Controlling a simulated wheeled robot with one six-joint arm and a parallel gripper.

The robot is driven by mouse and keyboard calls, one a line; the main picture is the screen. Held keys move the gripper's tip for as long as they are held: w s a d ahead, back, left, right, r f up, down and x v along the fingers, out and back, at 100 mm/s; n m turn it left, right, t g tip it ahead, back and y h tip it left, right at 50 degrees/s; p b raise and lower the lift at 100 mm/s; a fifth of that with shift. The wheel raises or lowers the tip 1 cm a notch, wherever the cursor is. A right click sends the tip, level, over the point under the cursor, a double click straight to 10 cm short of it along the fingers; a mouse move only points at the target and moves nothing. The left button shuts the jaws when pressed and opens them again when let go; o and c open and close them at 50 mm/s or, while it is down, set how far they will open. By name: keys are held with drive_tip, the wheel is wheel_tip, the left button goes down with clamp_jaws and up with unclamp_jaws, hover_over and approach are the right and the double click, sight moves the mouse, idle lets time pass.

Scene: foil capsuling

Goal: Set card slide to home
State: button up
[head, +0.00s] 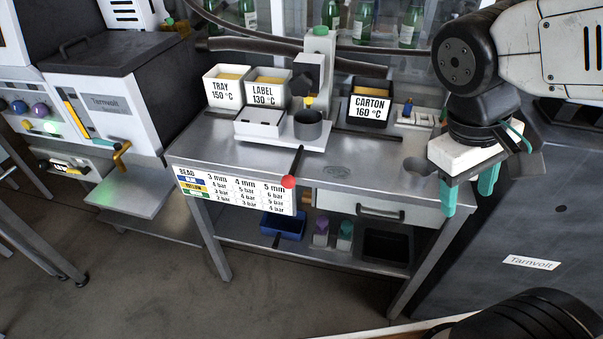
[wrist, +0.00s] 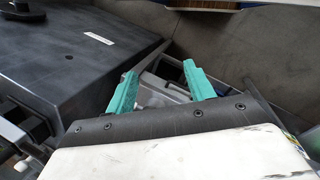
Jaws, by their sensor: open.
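No part is marked as the card slide, so I cannot tell for sure which it is. A printed settings card (head: 233,191) hangs on the workbench's front left edge. A dark rod with a red knob (head: 288,182) sticks out over that edge at the card's right. A white panel with a yellow strip (head: 76,104) is on the machine at the left. My gripper (head: 468,192) is open and empty at the right end of the workbench, well right of the card and knob. Its teal fingers stand apart in the wrist view (wrist: 160,88).
A drawer handle (head: 380,212) juts out in front. A dark cabinet (head: 545,225) stands right. Floor (head: 140,285) is clear at front left.

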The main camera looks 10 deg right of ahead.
drive_tip(key=w+f+n+h, duration=0.4)
drive_tip(key=w+n+h, duration=0.1)
drive_tip(key=w, duration=0.1)
drive_tip(key=n+t+y, duration=0.2)
drive_tip(key=n+t, duration=1.6)
drive_tip(key=n, duration=0.3)
approach(290, 175)
drive_tip(key=w+f, duration=0.1)
drive_tip(key=w+d, duration=0.1)
drive_tip(key=w, duration=0.1)
drive_tip(key=shift+w+d+f, duration=0.1)
drive_tip(key=shift+f, duration=0.3)
drive_tip(key=shift+w, duration=0.4)
drive_tip(key=x, duration=0.7)
drive_tip(key=shift+r, duration=0.1)
